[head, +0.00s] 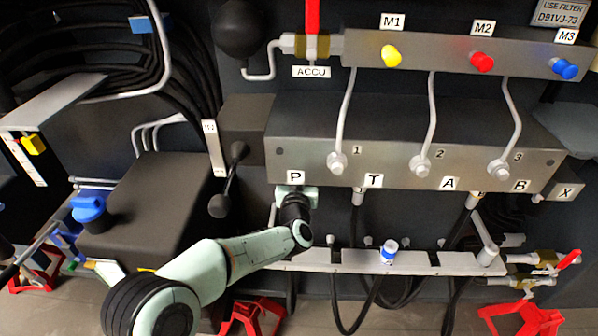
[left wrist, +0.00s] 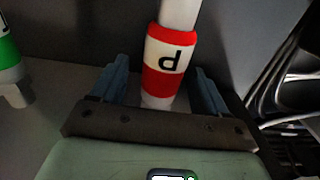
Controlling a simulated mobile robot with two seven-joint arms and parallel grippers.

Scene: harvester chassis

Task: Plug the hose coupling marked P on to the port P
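The coupling marked P (left wrist: 165,62) has a red and white band and a pale tube above it in the left wrist view; its letter appears upside down there. My left gripper (left wrist: 162,80) has a finger on either side of the coupling's lower end, with a visible gap on the left. It looks open. In the head view my left gripper (head: 296,192) is just below the P label (head: 296,176) on the grey port block (head: 400,145). It hides the port P and the coupling there. My right gripper is not in view.
A green-banded coupling (left wrist: 8,50) is left of my fingers in the wrist view. A blue-white coupling (head: 389,251) stands at the pale rail (head: 345,262). Dark hoses hang below the block, including under T (head: 375,181). A black box (head: 150,205) is at left.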

